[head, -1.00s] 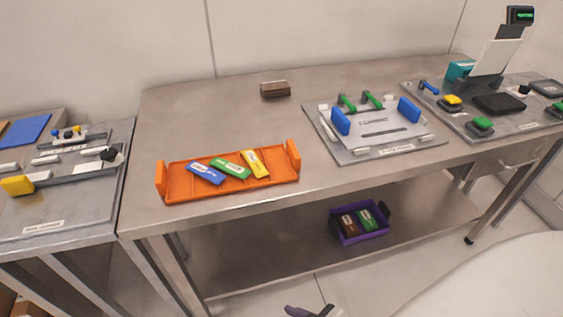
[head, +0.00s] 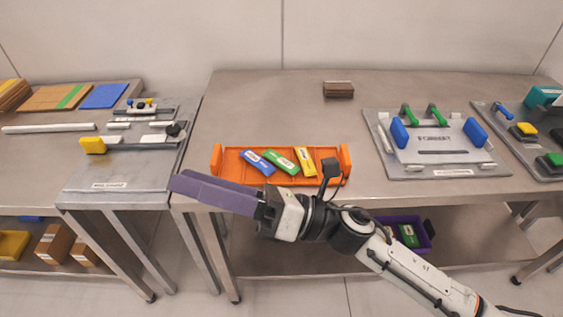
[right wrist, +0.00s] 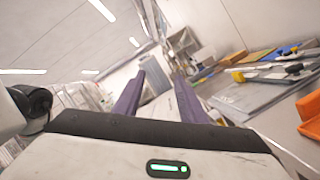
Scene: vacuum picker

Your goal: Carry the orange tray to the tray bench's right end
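The orange tray (head: 231,163) sits on the front left part of the middle metal bench (head: 265,115), with raised ends at left and right. It holds a blue, a green and a yellow packet (head: 306,160). Part of the tray shows at the right edge of the right wrist view (right wrist: 309,112). My right gripper (head: 173,184) is in front of the bench and the tray's left end, its purple fingers pointing left. The right wrist view shows its fingers (right wrist: 157,76) apart with nothing between them. My right wrist hides part of the tray's front. My left gripper is out of view.
A grey fixture plate (head: 450,172) with blue and green handles stands right of the tray. A brown block (head: 338,89) lies at the back. A purple bin (head: 425,246) is on the shelf below. Another bench with tools (head: 120,178) stands left.

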